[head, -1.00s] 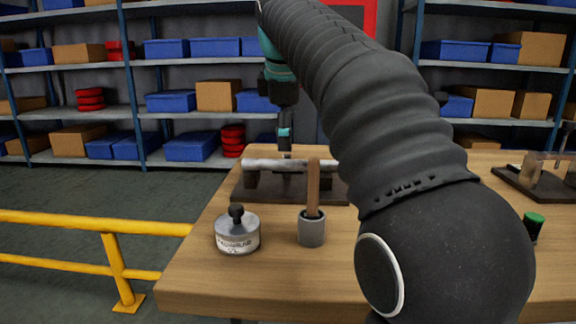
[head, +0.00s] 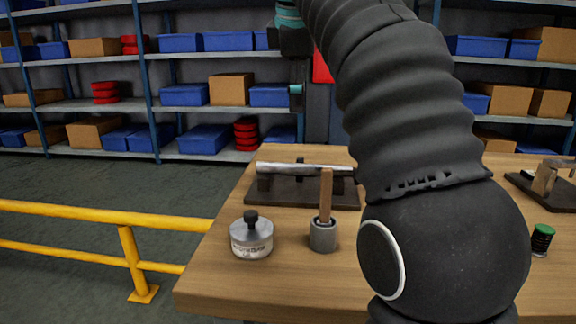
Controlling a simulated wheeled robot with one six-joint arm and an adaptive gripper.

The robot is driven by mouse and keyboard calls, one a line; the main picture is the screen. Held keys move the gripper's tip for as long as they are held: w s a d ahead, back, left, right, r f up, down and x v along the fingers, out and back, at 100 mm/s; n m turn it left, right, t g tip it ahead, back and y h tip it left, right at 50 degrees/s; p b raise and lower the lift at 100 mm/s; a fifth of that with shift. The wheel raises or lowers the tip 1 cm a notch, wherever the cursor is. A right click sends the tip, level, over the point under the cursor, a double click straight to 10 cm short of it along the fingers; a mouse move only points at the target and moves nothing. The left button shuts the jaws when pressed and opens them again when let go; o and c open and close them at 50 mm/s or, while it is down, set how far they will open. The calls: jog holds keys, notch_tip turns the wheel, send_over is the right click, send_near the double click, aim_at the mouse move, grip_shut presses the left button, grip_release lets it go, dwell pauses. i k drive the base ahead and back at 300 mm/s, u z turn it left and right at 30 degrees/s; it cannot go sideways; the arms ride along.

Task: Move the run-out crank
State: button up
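A grey metal bar (head: 285,168), perhaps the run-out crank, lies level across dark supports on a dark base plate (head: 312,200) at the back left of the bench. A small dark piece stands up at its middle. The upper part of my gripper (head: 299,115) shows above and behind the bar, dark against the shelves, with a gap between them. Its fingers are too small and dark to read, and I see nothing clearly held in it. My arm covers the middle of the bench and may hide other things.
A round lidded tin (head: 252,240) and a grey cup (head: 323,235) with a wooden handle (head: 326,195) stand in front of the bar. A green-topped spool (head: 542,240) and another fixture (head: 548,185) are at right. A yellow rail (head: 120,217) runs left.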

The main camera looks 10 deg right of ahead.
aim_at(304, 169)
jog(key=k, duration=1)
